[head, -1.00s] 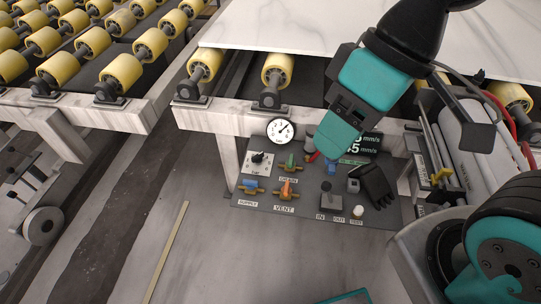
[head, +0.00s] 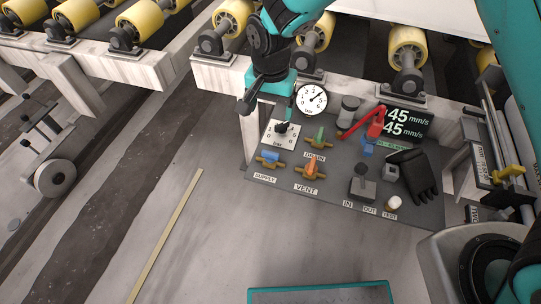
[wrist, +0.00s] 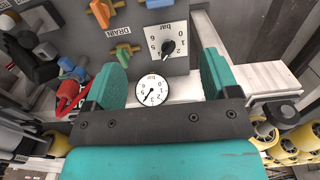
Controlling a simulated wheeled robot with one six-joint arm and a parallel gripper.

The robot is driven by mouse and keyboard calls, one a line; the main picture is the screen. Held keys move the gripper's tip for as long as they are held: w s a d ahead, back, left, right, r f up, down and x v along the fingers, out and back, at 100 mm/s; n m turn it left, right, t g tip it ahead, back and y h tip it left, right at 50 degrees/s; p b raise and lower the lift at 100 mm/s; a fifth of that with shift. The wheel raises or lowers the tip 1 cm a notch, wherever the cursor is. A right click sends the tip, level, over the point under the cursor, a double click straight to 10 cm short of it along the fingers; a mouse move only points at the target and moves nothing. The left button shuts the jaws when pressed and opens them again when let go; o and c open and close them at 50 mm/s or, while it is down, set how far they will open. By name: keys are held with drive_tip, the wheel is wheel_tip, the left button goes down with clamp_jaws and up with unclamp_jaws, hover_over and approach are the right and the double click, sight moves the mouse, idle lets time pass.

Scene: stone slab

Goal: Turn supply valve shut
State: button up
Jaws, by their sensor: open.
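The supply valve (head: 268,157) has a blue handle on a brass body, at the left of the grey panel above the SUPPLY label. Its handle looks roughly in line with the brass body. In the wrist view the blue handle (wrist: 158,4) is cut by the top edge. My gripper (head: 270,108) is open and empty, above the panel's back left near the black-knobbed bar dial (head: 283,132). In the wrist view its teal fingers (wrist: 166,54) stand apart, with the dial between and beyond them. The supply valve is nearer the panel's front than my gripper.
The orange VENT valve (head: 311,169) and green DRAIN valve (head: 318,137) sit right of the supply valve. A round gauge (head: 311,99) stands behind.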

sight(270, 153)
wheel_tip(270, 153, down, 18)
drive_tip(key=shift+r+b, duration=0.15)
drive_tip(key=shift+b, duration=0.25)
drive_tip(key=c, duration=0.9)
